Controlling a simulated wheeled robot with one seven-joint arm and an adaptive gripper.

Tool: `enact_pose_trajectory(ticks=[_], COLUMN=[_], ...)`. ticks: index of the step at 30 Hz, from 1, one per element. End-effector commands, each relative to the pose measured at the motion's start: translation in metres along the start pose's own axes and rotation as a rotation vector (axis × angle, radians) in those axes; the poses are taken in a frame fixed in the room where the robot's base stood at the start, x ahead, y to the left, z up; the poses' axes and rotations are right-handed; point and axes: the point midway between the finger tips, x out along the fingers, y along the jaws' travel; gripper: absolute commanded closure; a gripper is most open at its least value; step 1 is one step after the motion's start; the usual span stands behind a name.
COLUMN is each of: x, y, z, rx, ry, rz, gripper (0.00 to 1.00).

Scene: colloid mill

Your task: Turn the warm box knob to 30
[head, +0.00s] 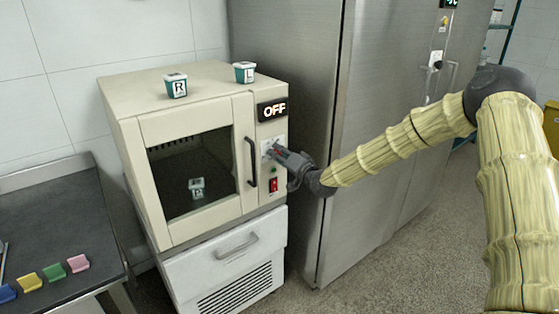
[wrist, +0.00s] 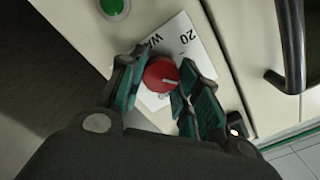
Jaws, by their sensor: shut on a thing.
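The warm box (head: 190,150) is a cream cabinet with a dark window, and its display (head: 272,111) reads OFF. Its red knob (wrist: 160,74) shows in the wrist view on a white dial plate (wrist: 186,40), with a pale pointer line on its face. Part of the plate lettering and a "20" are readable; the rest is hidden by my fingers. My gripper (wrist: 155,88) is shut on the knob, one teal-padded finger on each side. In the head view my gripper (head: 288,160) reaches the control panel from the right and largely covers the knob.
A black door handle (head: 252,162) stands close left of the knob. A red switch (head: 274,185) sits below it. Two small tubs, marked R (head: 176,86) and L (head: 244,72), stand on top. A steel cabinet (head: 325,200) is close on the right. A dark table (head: 60,215) holds colored pieces.

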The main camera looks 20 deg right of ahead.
Motion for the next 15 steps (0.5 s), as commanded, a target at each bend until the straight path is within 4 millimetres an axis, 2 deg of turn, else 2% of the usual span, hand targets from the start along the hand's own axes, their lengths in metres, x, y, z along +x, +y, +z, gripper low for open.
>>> enact_pose_trajectory(ticks=[7, 15], x=[-0.0002, -0.0003], y=[0.0026, 0.0022], z=[-0.0018, -0.0025], rx=[0.107, 0.147], ry=[0.005, 0.005], rz=[0.001, 0.002], gripper=[0.91, 0.91])
